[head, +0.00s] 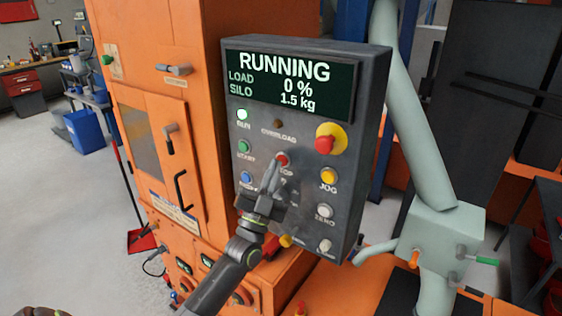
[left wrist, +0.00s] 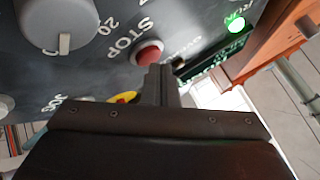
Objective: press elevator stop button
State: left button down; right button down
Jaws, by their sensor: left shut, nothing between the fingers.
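The red stop button (head: 282,159) sits in the middle of the dark grey control panel (head: 300,126). Its label is partly covered by my left gripper in the head view. My left gripper (head: 273,165) is shut and empty, its fingertips close in front of and just beside the stop button. In the left wrist view the stop button (left wrist: 149,52) shows next to the word STOP, just beyond the shut fingertips (left wrist: 158,70). I cannot tell whether they touch. The display (head: 290,82) reads RUNNING, load 0 %, silo 1.5 kg. My right gripper is not in view.
A red emergency knob on a yellow base (head: 329,140) and a yellow jog button (head: 329,176) are to the right. A green start button (head: 243,146) and a lit run lamp (head: 242,115) are to the left. The orange cabinet (head: 165,60) stands left of the panel.

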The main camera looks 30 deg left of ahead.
pick_arm(q)
jog(key=shift+w, duration=0.35)
dwell(0.6)
jog(key=shift+s+p, duration=0.45)
jog(key=shift+s, duration=0.4)
jog(key=s, duration=0.1)
jog(key=s+p, duration=0.1)
jog(key=s, duration=0.1)
jog(key=s+p, duration=0.1)
jog(key=s, duration=0.1)
jog(key=shift+a, duration=0.25)
jog(key=shift+w, duration=0.1)
dwell(0.3)
